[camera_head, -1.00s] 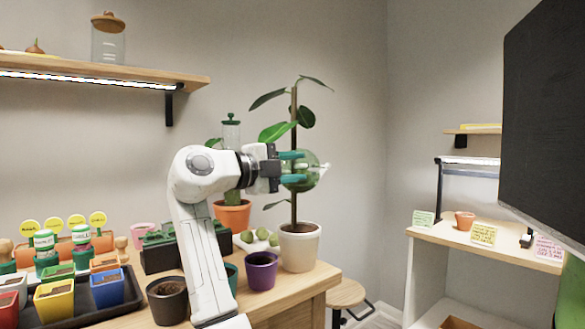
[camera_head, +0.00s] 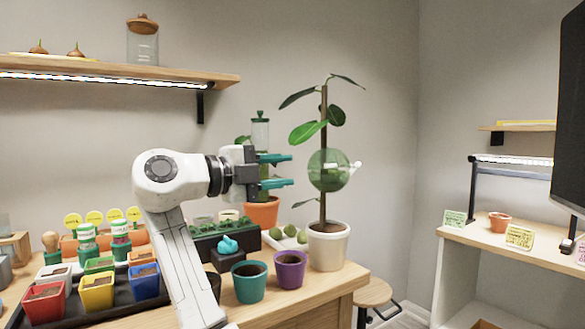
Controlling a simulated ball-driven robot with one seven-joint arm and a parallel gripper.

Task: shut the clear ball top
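The clear ball (camera_head: 328,170) is a greenish see-through sphere around the stem of the tall plant (camera_head: 323,120), about halfway up. A small white piece (camera_head: 356,165) sticks out at its right side. I cannot tell whether its halves are fully closed. The plant stands in a white pot (camera_head: 328,246). My gripper (camera_head: 290,171) has two teal fingers, apart from each other and empty. It points right and is a short gap left of the ball, at about the same height.
An orange pot (camera_head: 262,213) with a clear cylinder above it stands behind my gripper. Teal (camera_head: 249,282) and purple (camera_head: 290,270) pots stand at the table's front edge. A wall shelf (camera_head: 120,72) hangs upper left. A dark panel (camera_head: 572,120) is at far right.

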